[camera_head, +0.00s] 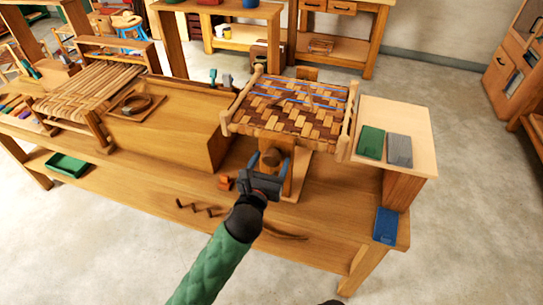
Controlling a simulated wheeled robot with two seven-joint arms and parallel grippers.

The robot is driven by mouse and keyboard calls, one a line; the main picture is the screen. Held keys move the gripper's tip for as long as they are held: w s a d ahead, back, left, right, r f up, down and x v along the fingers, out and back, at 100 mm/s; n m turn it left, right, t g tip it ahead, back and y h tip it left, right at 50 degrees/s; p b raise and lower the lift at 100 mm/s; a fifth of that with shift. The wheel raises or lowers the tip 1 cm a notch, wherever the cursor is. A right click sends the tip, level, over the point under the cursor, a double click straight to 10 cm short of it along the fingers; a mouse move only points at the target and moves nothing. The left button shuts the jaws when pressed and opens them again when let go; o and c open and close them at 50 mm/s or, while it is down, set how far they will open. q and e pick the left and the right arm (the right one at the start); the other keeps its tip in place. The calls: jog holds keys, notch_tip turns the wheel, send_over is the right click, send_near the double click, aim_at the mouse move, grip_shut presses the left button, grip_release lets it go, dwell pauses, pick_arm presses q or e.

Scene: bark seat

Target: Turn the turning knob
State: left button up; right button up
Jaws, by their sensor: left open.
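The turning knob (271,157) is a round, dark brown wooden knob. It sits on the front of the wooden stand under the woven bark seat (295,116). My left gripper (266,177) is open, just in front of and below the knob. Whether its fingers touch or straddle the knob I cannot tell. The gripper hides part of the stand's front. My right gripper does not show.
The workbench (150,200) carries a wooden box (175,120) left of the seat. On the right, a raised shelf (405,125) holds a green block (371,143) and a grey block (399,150). Several short dark pegs (194,208) lie on the bench front.

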pick_arm(q)
jog(key=shift+x, duration=0.8)
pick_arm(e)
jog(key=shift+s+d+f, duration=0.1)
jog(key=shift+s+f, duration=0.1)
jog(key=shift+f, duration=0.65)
pick_arm(q)
jog(key=c, duration=1)
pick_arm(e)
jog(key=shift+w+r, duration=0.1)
